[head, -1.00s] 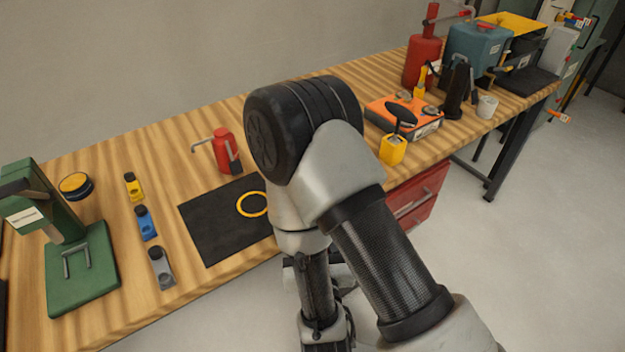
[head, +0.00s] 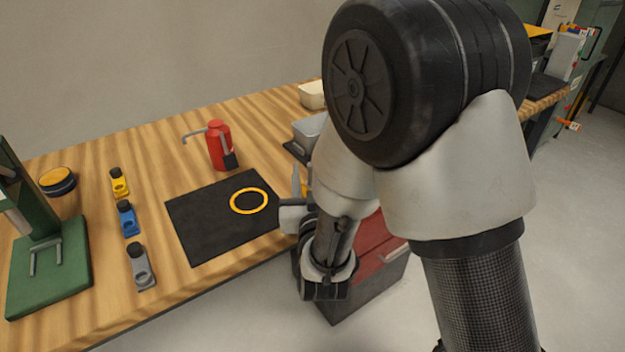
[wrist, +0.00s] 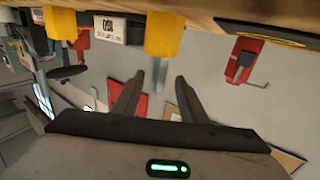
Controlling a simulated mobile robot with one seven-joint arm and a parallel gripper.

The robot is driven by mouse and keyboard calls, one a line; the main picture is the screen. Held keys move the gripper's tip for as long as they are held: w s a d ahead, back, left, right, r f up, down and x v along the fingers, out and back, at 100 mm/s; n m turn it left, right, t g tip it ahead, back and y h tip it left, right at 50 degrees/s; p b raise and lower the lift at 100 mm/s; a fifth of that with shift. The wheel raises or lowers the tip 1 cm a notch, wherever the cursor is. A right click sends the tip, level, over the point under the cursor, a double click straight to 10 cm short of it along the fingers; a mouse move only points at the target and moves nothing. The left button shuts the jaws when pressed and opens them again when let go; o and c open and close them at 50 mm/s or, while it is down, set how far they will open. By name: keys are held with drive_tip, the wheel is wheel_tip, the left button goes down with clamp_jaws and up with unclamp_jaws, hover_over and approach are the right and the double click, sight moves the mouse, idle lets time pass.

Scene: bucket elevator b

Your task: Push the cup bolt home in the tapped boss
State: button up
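I cannot pick out the cup bolt or the tapped boss with certainty. Three small black-capped fittings stand in a row on the bench in the head view: yellow (head: 119,184), blue (head: 128,219) and grey (head: 140,268). My gripper (head: 298,196) is at the bench's front edge, right of the black mat (head: 205,225), and partly hidden by my arm. In the wrist view my gripper (wrist: 158,82) has its two fingers spread apart. Nothing is clamped between them; a thin grey part shows in the gap behind.
A yellow ring (head: 249,201) lies on the mat. A red can (head: 220,146) stands behind it. A green press (head: 48,250) is at the left, near a round tin (head: 57,181). A grey bin (head: 309,131) and pale box (head: 313,95) are behind my arm.

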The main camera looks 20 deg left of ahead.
drive_tip(key=x, duration=0.5)
drive_tip(key=shift+w+d+r, duration=0.1)
drive_tip(key=shift+w, duration=0.3)
drive_tip(key=shift+c, duration=0.3)
clamp_jaws()
